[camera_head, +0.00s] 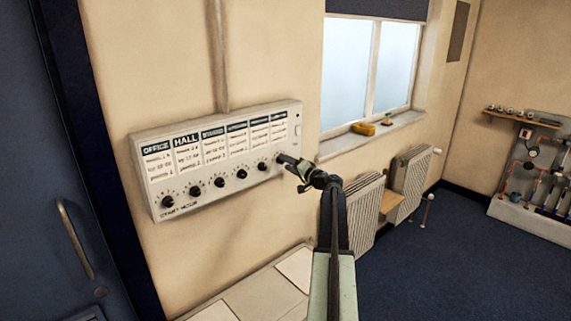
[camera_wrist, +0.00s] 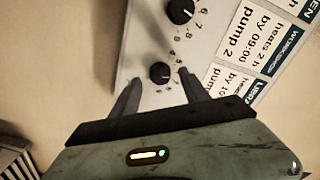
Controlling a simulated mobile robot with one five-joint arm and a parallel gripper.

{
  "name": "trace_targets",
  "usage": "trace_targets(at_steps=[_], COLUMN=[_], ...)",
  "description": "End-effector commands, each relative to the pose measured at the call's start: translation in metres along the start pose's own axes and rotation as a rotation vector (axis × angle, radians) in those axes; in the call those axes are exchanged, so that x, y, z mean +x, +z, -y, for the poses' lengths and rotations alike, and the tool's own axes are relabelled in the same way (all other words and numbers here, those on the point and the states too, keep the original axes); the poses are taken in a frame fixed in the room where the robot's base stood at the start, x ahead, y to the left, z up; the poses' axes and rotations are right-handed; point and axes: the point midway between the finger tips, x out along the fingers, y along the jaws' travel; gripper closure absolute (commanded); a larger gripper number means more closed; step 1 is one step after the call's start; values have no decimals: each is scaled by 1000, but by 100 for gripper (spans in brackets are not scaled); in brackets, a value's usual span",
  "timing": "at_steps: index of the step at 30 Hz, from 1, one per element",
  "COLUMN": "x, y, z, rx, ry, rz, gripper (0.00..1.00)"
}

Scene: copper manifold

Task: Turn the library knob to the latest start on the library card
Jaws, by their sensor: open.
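The white control panel (camera_head: 222,195) hangs on the wall with a row of black knobs under several cards. The rightmost card (camera_head: 279,130) seems to be the library card; part of a card headed "LIB…" (camera_wrist: 222,82) shows in the wrist view, its text cut off. The knob below it (camera_wrist: 160,72) is black, with a small pale mark; its setting is too small to read. My gripper (camera_wrist: 160,78) is open, with one finger on each side of this knob; contact cannot be told. In the head view my gripper (camera_head: 284,160) hides that knob.
A neighbouring knob (camera_wrist: 180,11) is close by on the panel. A blue door (camera_head: 45,150) is at left. A pale surface (camera_head: 255,290) lies below the panel.

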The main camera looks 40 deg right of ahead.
Motion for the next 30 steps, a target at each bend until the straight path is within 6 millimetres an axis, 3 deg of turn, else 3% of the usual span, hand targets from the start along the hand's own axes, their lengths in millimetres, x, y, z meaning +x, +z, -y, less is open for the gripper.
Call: trace_targets(at_steps=[3, 10, 11, 16, 30], x=[16, 17, 17, 16, 16], y=[0, 0, 0, 0, 0], z=[0, 0, 0, 0, 0], rx=[0, 0, 0, 0, 115], ry=[-1, 0, 0, 0, 1], rz=[1, 0, 0, 0, 0], gripper=[47, 47, 52, 99, 100])
